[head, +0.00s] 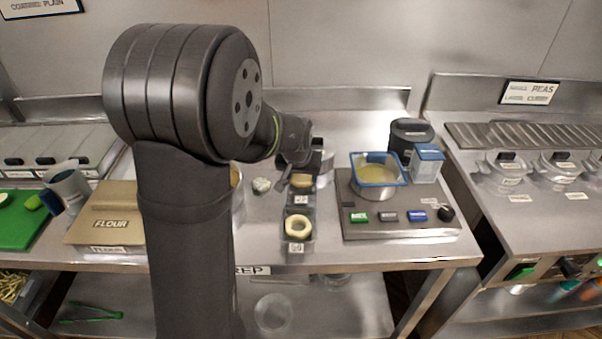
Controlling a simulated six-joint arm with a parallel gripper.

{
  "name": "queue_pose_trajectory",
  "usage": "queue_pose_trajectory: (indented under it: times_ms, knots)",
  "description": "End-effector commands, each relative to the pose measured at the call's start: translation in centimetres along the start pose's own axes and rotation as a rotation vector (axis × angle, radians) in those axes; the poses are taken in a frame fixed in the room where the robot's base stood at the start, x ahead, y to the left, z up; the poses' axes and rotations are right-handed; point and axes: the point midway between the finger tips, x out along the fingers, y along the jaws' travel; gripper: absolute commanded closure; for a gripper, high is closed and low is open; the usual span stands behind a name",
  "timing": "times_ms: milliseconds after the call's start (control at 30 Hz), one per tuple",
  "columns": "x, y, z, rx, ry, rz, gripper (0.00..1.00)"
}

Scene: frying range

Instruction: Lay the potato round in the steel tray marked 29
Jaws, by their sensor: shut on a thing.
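My gripper (303,167) is over the middle of the steel bench, partly hidden by its own wrist. It is shut on a tan, flat piece that looks like the potato round (301,181). The piece shows just below the jaws, over or in the rear of two small steel trays (299,208); I cannot tell whether it touches the tray. The rear tray's label is too small to read surely. The front tray (312,238) holds a pale ring (298,226) and carries a number label that is also hard to read.
Right of the trays stands a fryer unit (400,232) with a blue-rimmed pan of yellow liquid (377,171) and buttons. A small pale lump (261,185) lies left of the trays. A flour box (106,222) and green board (22,224) are farther left.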

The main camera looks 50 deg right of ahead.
Motion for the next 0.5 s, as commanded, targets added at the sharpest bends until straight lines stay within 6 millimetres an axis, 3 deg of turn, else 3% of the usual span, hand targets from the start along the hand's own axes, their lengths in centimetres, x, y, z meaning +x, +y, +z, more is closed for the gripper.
queue_pose_trajectory:
  times_ms: [267,300,400,500]
  knots:
    - [-0.01,0.0,-0.01,0.0,0.0,0.0,0.55]
    - [-0.01,0.0,-0.02,0.0,0.0,0.0,0.34]
    - [-0.02,0.0,-0.02,0.0,0.0,0.0,0.16]
    - [-0.02,0.0,-0.01,0.0,0.0,0.0,0.16]
